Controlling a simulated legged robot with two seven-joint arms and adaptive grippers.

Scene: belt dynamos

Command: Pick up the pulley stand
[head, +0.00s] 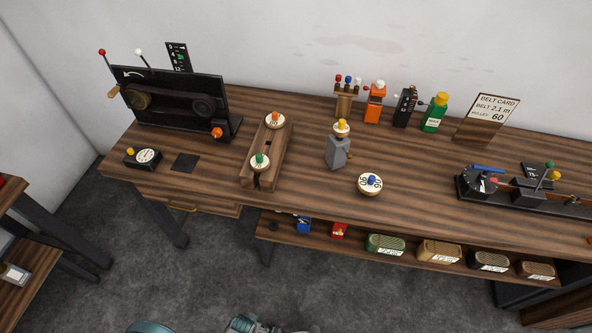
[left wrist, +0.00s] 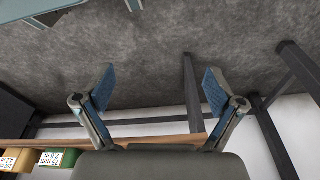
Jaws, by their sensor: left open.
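A long wooden block with a dark slot, which I take as the pulley stand (head: 266,157), lies on the wooden bench left of the middle. A blue-knobbed pulley (head: 370,183), marked 90, lies apart near the bench's front edge. In the left wrist view my left gripper (left wrist: 159,88) is open and empty, with grey floor between its fingers. The stand is out of that view. My right gripper is not seen.
A grey figure-like holder (head: 338,150) with a yellow knob stands right of the stand. A black belt machine (head: 175,104) stands at left, a dark dial device (head: 525,188) at right. Bottles and a belt card (head: 487,115) line the back. Several labelled boxes fill the shelf (head: 330,245) below.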

